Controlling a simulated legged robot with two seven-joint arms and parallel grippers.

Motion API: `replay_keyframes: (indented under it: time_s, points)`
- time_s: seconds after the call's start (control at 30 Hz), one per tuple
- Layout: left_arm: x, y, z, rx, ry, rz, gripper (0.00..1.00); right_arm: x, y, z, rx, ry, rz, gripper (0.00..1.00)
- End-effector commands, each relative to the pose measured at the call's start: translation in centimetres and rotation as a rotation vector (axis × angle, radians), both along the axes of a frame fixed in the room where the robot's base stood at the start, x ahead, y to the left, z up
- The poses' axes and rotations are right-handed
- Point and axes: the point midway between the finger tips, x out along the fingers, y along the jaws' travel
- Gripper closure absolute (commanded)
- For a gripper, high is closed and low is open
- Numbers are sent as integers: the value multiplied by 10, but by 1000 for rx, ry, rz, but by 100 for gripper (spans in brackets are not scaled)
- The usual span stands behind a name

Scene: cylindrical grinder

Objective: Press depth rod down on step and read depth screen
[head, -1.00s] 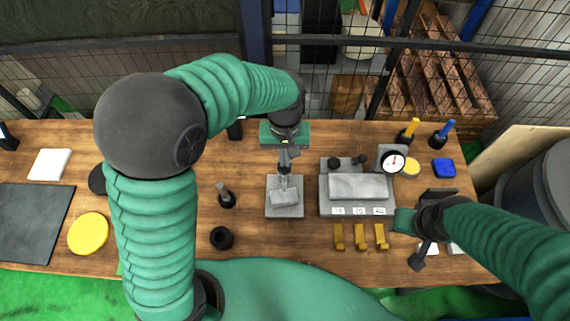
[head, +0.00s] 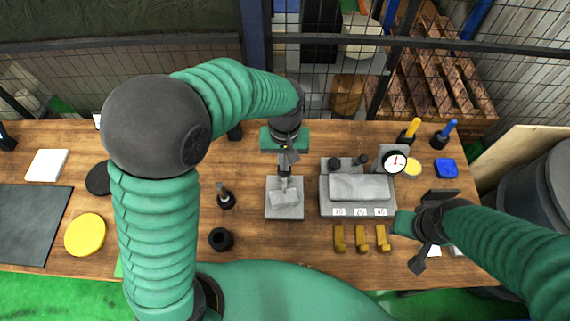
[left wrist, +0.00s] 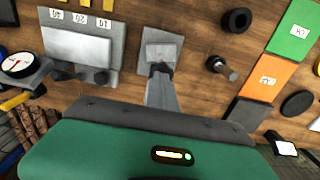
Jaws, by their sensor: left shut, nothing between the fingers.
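A grey block with a raised step (head: 285,211) stands mid-table in the head view. It also shows at the top of the left wrist view (left wrist: 165,36). A thin upright dark piece, apparently the depth rod (head: 284,170), rises over it. My left gripper (head: 287,157) is shut and points down at the rod's top. In the left wrist view its fingers (left wrist: 161,76) meet a dark piece over the block; whether they touch it I cannot tell. No depth screen can be made out. My right gripper (head: 424,252) hangs at the right; its finger gap is unclear.
Right of the block is a grey fixture (head: 357,207) with numbered labels and a dial gauge (head: 395,162). Several brass pieces (head: 361,238) lie in front. A black ring (head: 221,239) and a dark upright tool (head: 225,197) stand left, with bare wood between.

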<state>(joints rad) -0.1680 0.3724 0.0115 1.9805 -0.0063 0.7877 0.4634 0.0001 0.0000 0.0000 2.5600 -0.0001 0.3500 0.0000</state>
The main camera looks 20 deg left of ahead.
Motion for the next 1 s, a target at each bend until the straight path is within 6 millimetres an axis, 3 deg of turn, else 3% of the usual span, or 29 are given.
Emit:
replay_keyframes:
  time_s: [1.0]
  points:
    - [0, 0, -27, 0, 1, 0, 100, 0, 0, -16, 0, 0, 0, 64]
